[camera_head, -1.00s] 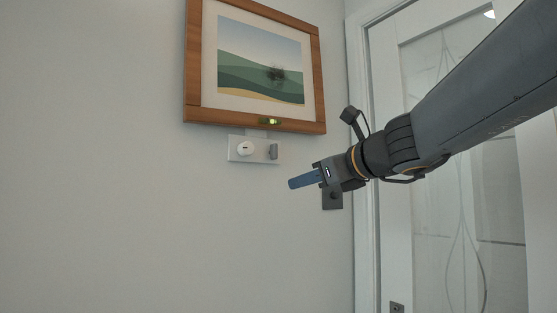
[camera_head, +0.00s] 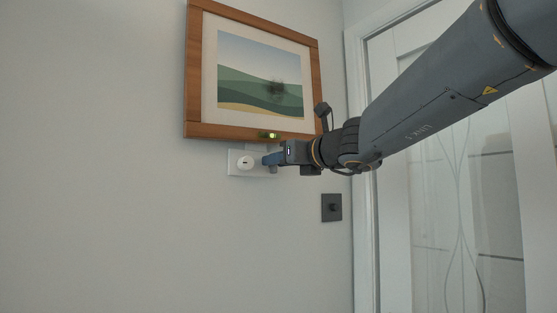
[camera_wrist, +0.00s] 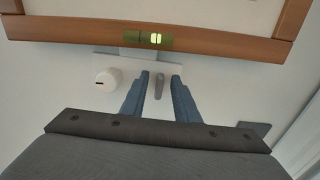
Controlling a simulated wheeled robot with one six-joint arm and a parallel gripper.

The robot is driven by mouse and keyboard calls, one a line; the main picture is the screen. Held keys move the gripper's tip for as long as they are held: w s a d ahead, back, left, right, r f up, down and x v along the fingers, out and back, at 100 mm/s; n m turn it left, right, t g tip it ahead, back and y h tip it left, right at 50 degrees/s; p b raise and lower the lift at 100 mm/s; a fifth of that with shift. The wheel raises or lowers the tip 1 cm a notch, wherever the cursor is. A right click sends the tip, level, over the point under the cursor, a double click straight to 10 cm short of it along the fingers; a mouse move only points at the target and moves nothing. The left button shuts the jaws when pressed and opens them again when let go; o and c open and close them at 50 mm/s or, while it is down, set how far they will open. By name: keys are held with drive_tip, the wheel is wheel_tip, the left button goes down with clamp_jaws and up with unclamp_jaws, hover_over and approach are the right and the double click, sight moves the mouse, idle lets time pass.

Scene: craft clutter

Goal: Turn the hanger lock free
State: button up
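The framed landscape picture (camera_head: 262,78) hangs on the wall. Below it is a white plate (camera_head: 234,169) with a round white knob (camera_head: 245,163) on its left and a grey lever (camera_wrist: 159,87) on its right. My gripper (camera_wrist: 159,79) is open, with blue fingers on either side of the grey lever in the wrist view; a gap shows on both sides. In the head view my gripper (camera_head: 266,160) hides most of the lever.
A small level (camera_wrist: 149,39) with a lit green-yellow vial sits on the lower frame bar. A dark square wall plate (camera_head: 332,207) is at lower right. A white glazed door (camera_head: 440,200) stands at right. The wall at left is bare.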

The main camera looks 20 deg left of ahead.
clamp_jaws()
drive_tip(key=shift+b, duration=0.4)
drive_tip(key=n+b, duration=0.5)
drive_tip(key=n, duration=0.1)
drive_tip(key=n+b, duration=0.5)
drive_tip(key=b, duration=0.1)
drive_tip(key=f+n+b, duration=0.1)
drive_tip(key=n+b, duration=0.5)
drive_tip(key=shift+s+a+n, duration=0.3)
drive_tip(key=shift+s+a, duration=0.05)
drive_tip(key=shift+n, duration=0.3)
